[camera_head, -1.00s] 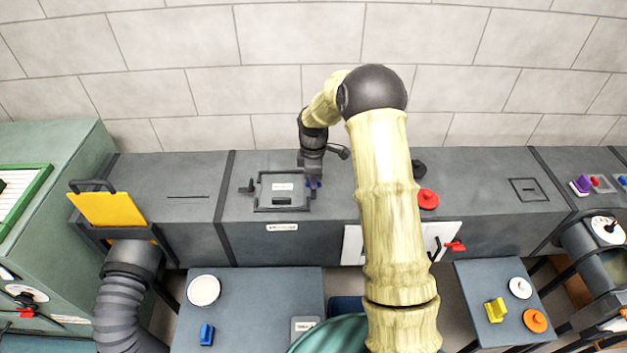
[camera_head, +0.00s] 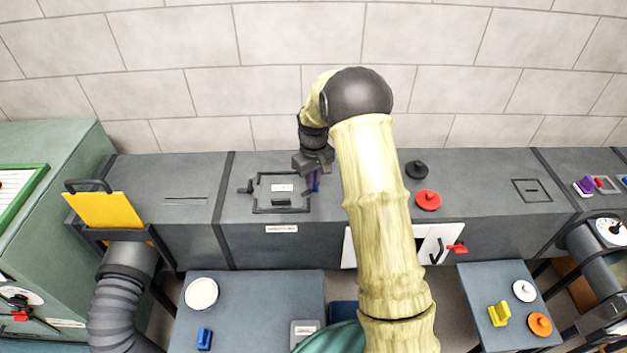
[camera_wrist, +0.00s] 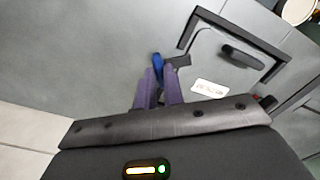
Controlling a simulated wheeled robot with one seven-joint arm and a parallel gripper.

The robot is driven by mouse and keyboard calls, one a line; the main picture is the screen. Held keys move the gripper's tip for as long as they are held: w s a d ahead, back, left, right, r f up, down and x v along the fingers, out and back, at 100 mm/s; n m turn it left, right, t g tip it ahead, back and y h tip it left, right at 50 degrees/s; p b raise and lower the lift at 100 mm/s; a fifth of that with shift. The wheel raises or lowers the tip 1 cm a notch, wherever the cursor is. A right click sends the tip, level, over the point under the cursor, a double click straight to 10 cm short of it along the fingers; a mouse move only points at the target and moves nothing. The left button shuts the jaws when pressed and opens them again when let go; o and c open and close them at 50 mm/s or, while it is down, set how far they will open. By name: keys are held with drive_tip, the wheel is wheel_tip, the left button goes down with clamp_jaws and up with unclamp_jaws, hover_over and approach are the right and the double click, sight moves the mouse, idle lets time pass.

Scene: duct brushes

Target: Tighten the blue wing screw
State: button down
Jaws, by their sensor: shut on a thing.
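The blue wing screw (camera_wrist: 158,61) shows in the wrist view between the tips of my gripper (camera_wrist: 158,78). It sits at the edge of a small framed hatch (camera_wrist: 215,65) with a dark handle and a white label. My gripper's purple fingers are shut on the screw. In the head view my gripper (camera_head: 314,182) is at the right side of the hatch (camera_head: 282,209) on top of the grey duct. The screw itself is mostly hidden there by the fingers.
A red knob (camera_head: 428,200) and a black knob (camera_head: 416,169) stand on the duct to the right. A yellow plate (camera_head: 104,209) with a handle stands at the left. A side table (camera_head: 255,290) below holds a white disc (camera_head: 201,293) and a blue block (camera_head: 205,339).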

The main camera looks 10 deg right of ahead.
drive_tip(key=m, duration=0.5)
drive_tip(key=shift+w+r+m, duration=0.15)
drive_tip(key=shift+r+m, duration=0.05)
drive_tip(key=shift+m, duration=0.2)
drive_tip(key=c, duration=1.5)
unclamp_jaws()
drive_tip(key=shift+c, duration=0.2)
drive_tip(key=shift+o, duration=0.2)
drive_tip(key=shift+f, duration=0.1)
wheel_tip(320, 180, up, 17)
drive_tip(key=b, duration=0.3)
drive_tip(key=shift+r, duration=0.2)
